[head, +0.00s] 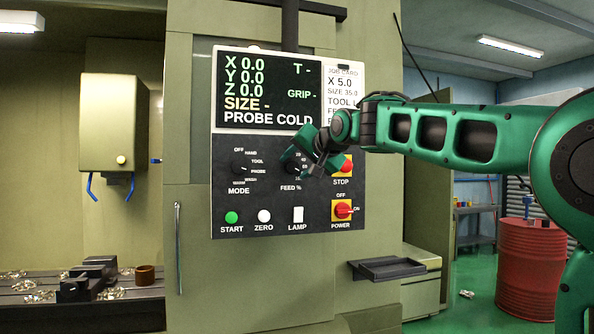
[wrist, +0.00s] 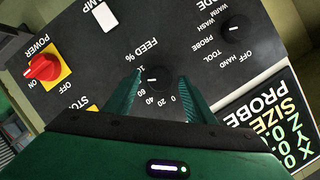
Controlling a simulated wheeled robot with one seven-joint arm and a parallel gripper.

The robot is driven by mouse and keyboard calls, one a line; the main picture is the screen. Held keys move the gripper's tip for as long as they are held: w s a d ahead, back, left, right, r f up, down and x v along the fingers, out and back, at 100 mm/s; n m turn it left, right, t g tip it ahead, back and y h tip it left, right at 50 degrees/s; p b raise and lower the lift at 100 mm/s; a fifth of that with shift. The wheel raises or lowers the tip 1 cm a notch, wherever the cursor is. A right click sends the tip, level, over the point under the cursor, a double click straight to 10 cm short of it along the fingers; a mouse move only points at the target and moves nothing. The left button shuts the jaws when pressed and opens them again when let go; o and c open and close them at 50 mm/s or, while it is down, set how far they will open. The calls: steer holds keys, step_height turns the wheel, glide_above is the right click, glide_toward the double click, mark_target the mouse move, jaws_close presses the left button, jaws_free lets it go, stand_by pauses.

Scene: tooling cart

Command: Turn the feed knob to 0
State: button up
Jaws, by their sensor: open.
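The 0 (wrist: 172,99) shows at the knob's lower right there. My green gripper (wrist: 160,82) is open, one finger on each side of the knob; contact cannot be told. In the head view my gripper (head: 302,158) partly covers the knob (head: 291,168).
The mode knob (head: 239,169) is left of the feed knob. The stop button (head: 342,166) is close on the right, with the red power switch (head: 343,210) below it. The green start button (head: 232,217), white zero button (head: 264,216) and lamp switch (head: 298,214) sit lower.

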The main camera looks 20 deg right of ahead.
steer(key=shift+w, duration=0.1)
steer(key=shift+c, duration=0.4)
steer(key=c, duration=1)
steer(key=shift+o, duration=0.2)
steer(key=shift+d, duration=0.35)
steer(key=shift+a, duration=0.25)
